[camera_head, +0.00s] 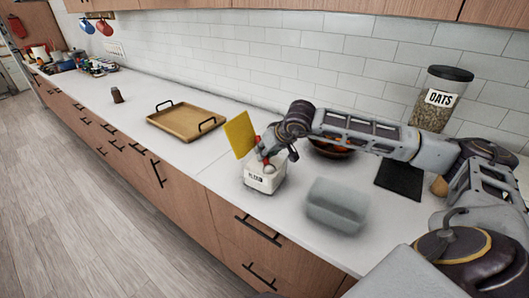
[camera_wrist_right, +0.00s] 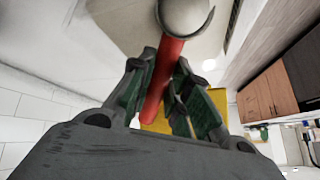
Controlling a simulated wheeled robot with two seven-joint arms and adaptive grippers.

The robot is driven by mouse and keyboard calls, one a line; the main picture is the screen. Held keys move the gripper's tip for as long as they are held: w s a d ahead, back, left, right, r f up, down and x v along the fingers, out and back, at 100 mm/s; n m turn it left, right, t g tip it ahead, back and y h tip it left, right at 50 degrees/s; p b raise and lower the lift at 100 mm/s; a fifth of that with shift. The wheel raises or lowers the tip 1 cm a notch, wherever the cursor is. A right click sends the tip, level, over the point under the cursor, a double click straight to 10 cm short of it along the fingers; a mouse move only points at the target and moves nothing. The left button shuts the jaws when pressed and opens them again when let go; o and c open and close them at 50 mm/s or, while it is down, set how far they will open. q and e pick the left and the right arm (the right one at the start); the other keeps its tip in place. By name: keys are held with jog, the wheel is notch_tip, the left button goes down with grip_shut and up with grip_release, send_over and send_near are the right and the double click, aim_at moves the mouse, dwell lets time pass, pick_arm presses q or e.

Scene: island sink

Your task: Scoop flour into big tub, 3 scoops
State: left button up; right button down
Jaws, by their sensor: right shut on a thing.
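A small white flour container (camera_head: 258,184) with a dark label stands near the counter's front edge. Its yellow lid (camera_head: 240,134) stands open at its back left. My right gripper (camera_head: 267,156) is over the container's mouth. In the right wrist view it is shut on the red handle of a scoop (camera_wrist_right: 163,78). The scoop's pale round bowl (camera_wrist_right: 184,14) shows at the top of that view; I cannot tell how much flour it holds. A big grey, open tub (camera_head: 337,206) stands to the right, apart from the container. My left gripper is not in view.
A wooden tray (camera_head: 185,122) with dark handles lies to the left. A bowl (camera_head: 333,149) is partly hidden behind my right arm. A dark board (camera_head: 400,179) and an oats jar (camera_head: 440,98) stand at the right. The counter is clear in front of the tray.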

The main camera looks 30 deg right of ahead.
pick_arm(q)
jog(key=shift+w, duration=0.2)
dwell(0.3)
pick_arm(e)
jog(key=shift+r, duration=0.1)
jog(key=shift+r+p, duration=0.35)
jog(key=shift+r, duration=0.1)
jog(key=shift+r+p, duration=0.6)
jog(key=shift+r, duration=0.65)
jog(key=shift+r+p, duration=0.4)
jog(key=shift+r, duration=0.35)
jog(key=shift+r+p, duration=0.4)
jog(key=shift+r, duration=0.35)
jog(key=shift+r+p, duration=0.4)
jog(key=shift+r, duration=0.35)
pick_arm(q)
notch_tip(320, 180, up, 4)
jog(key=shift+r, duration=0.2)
pick_arm(e)
jog(key=shift+r, duration=0.15)
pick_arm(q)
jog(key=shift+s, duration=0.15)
